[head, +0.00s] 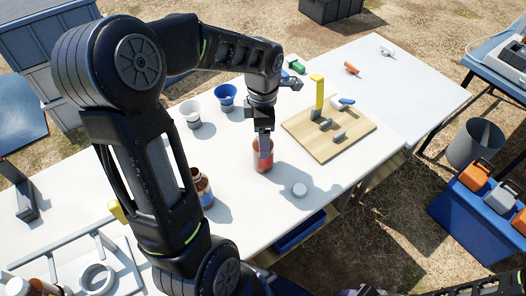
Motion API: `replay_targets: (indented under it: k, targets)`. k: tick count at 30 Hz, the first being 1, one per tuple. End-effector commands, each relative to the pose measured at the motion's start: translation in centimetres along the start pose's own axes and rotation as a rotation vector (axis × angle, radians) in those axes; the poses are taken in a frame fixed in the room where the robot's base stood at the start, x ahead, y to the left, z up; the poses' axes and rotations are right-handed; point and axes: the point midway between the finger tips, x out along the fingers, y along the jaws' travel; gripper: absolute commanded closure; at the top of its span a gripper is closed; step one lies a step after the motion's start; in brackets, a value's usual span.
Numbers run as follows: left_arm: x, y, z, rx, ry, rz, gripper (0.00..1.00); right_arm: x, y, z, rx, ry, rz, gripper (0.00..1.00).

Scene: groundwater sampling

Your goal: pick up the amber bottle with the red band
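The amber bottle with the red band (259,162) stands upright on the white table, just right of the middle of its left part. My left gripper (265,146) points straight down over the bottle's top, with its fingers at the neck and upper body. The fingers hide part of the bottle, and I cannot tell whether they are closed on it. Another amber bottle (206,199), with a blue band, stands to the left, partly hidden behind my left arm. My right gripper is not in view.
A white round cap (299,189) lies right of the bottle. A wooden board (342,144) with a yellow upright (318,92) is behind it at right. A white rack (75,262) is front left.

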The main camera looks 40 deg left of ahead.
Motion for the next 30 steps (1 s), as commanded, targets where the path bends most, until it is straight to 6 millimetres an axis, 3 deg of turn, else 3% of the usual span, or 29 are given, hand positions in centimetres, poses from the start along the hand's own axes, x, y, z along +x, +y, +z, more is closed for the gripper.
replay_targets:
  k: [6, 23, 30]
  targets:
    - [1.9, 0.0, 0.0, 0.0, -0.001, 0.0, 0.21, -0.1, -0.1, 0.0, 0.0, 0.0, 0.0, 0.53]
    - [1.9, 0.0, 0.0, 0.0, -0.001, 0.0, 0.21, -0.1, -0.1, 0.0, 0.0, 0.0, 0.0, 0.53]
    - [1.9, 0.0, 0.0, 0.0, -0.001, 0.0, 0.4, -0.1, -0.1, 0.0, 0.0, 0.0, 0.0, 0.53]
